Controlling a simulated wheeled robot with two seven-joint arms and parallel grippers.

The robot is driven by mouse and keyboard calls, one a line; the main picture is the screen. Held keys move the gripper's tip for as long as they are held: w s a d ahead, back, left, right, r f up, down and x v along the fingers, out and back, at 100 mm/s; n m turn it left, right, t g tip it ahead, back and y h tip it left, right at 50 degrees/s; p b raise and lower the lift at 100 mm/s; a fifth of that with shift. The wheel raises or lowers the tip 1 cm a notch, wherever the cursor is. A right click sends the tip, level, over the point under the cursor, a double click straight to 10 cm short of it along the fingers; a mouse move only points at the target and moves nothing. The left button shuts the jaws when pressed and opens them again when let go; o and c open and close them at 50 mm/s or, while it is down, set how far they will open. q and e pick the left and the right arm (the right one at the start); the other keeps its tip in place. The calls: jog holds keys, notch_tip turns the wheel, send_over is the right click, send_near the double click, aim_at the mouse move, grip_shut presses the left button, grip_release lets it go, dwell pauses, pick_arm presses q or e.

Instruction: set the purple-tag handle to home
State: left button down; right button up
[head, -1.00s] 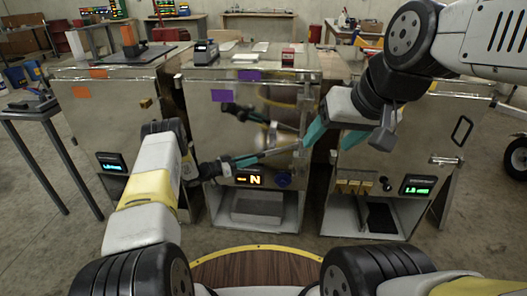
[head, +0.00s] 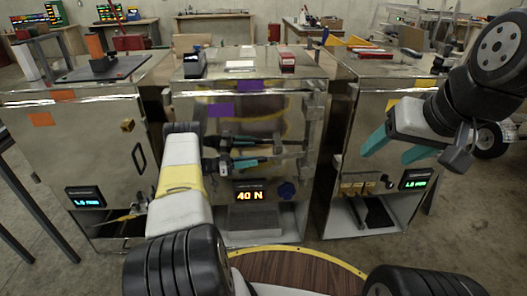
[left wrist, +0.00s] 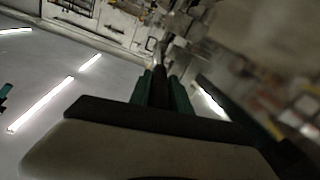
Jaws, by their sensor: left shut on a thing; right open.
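The middle metal cabinet bears two purple tags, one on its front (head: 220,110) and one near its top edge (head: 250,84). My left gripper (head: 262,162) is at this cabinet's front, below the tags, with its teal fingers pointing right. It is shut on a handle, mostly hidden by the fingers. In the left wrist view a dark piece of the handle (left wrist: 160,88) shows between the fingers. A similar gripper shape just above looks like a reflection in the shiny front. My right gripper (head: 392,150) is open and empty, before the right cabinet.
The middle cabinet's display (head: 249,196) reads 40 N, with a blue knob (head: 287,190) beside it. An orange-tagged cabinet (head: 75,150) stands left and a yellow-tagged one (head: 400,101) right. A round wooden top (head: 290,272) is close in front of me.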

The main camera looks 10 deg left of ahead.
pick_arm(q)
jog(key=shift+r, duration=0.1)
jog(key=c, duration=1.2)
grip_release()
jog(key=shift+d, duration=0.1)
jog(key=v, duration=0.8)
jog(key=v, duration=0.8)
jog(key=shift+a, duration=0.5)
